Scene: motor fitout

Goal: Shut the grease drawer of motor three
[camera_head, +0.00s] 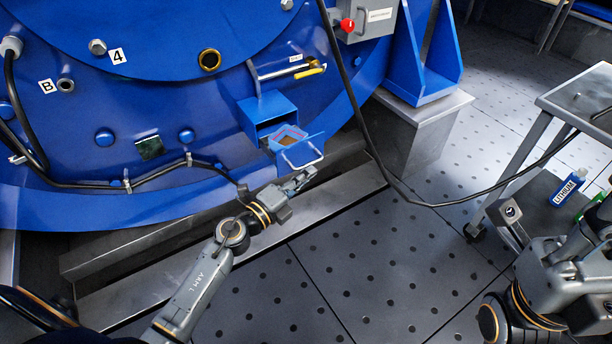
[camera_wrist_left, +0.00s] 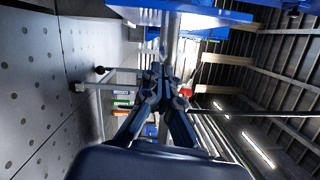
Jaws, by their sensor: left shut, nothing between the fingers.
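The grease drawer (camera_head: 300,152) is a blue box with a grey bar handle on its front. It stands pulled out of its blue housing (camera_head: 266,108), low on the big blue motor (camera_head: 150,95). Brownish contents show inside it. My left gripper (camera_head: 308,175) is shut and empty, just below the drawer's front and handle. I cannot tell whether it touches them. In the left wrist view my left fingers (camera_wrist_left: 161,72) meet at the tips, below a blue and grey part at the top edge. My right gripper is partly cut off at the right edge, and its fingers are unclear.
A black cable (camera_head: 375,165) hangs from the motor, right of the drawer, and runs to a grey cart (camera_head: 575,100). A blue bottle labelled LITHIUM (camera_head: 568,188) stands on the cart's lower shelf. A grey step (camera_head: 215,235) lies under the motor. The perforated floor (camera_head: 390,260) is clear.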

